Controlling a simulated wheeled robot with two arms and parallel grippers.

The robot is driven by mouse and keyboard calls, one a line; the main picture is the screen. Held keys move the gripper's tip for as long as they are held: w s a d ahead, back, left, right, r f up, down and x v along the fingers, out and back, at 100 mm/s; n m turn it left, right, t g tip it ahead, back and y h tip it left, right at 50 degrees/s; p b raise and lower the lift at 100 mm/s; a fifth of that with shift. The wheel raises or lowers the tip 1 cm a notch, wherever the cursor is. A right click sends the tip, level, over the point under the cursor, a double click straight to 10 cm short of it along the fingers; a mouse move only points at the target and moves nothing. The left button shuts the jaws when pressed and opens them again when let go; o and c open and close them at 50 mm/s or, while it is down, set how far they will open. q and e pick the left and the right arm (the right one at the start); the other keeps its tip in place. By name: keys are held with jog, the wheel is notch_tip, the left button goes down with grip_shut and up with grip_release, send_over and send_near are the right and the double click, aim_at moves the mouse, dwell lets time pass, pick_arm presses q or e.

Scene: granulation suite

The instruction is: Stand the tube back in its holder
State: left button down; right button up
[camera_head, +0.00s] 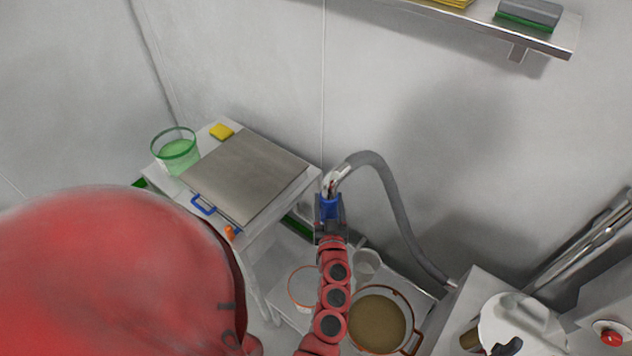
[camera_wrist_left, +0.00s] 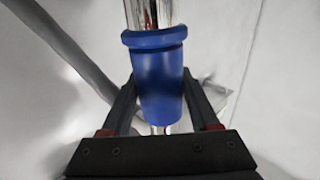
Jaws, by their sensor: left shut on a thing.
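The tube (camera_head: 329,187) is a shiny metal pipe with a blue grip sleeve, joined at its top to a thick grey hose. My left gripper (camera_head: 328,212) is shut around the blue sleeve. In the left wrist view the sleeve (camera_wrist_left: 158,85) sits between the two dark fingers of the left gripper (camera_wrist_left: 160,100), with bare metal above and a short metal end below. The tube is held in the air beside the cart's right corner. I cannot clearly pick out its holder. My right gripper is not in view.
A white cart (camera_head: 262,226) bears a flat metal lid with a blue handle (camera_head: 202,205), a green beaker (camera_head: 176,152) and a yellow block (camera_head: 221,131). A small orange part (camera_head: 230,232) is at its front edge. A brown-filled pan (camera_head: 377,322) stands lower right. The grey hose (camera_head: 397,205) arches rightward.

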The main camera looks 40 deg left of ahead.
pick_arm(q)
jog(key=w+d+m+t+h+b, duration=0.2)
jog(key=w+d+m+h+b, duration=0.15)
jog(key=w+d, duration=0.75)
notch_tip(320, 180, down, 12)
jog(key=b, duration=1.1)
jog(key=shift+n, duration=0.35)
jog(key=shift+s+d+r, duration=0.1)
jog(key=shift+c, duration=0.3)
grip_release()
jog(key=b+v, duration=0.3)
jog(key=v, duration=1.4)
jog(key=shift+s, duration=0.3)
